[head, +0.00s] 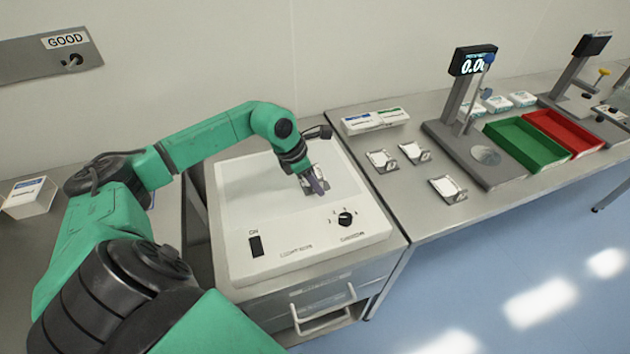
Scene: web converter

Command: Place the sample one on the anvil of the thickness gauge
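The thickness gauge (451,128) stands on the right bench, with a lit display reading about zero at its top. Its round anvil (486,155) is bare on the grey base. My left gripper (318,188) points down over the white light box (245,195), far to the left of the gauge. A small light and metallic piece (319,172) shows right by its fingers, partly hidden by them. I cannot tell whether this is sample one or whether the fingers hold it. My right gripper is not in view.
Several small holders with white pieces (448,187) stand between light box and gauge. A green tray (526,144) and a red tray (563,131) lie right of the gauge. Labelled boxes (375,121) stand behind. A second instrument (580,75) stands far right. The bench front borders the blue floor.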

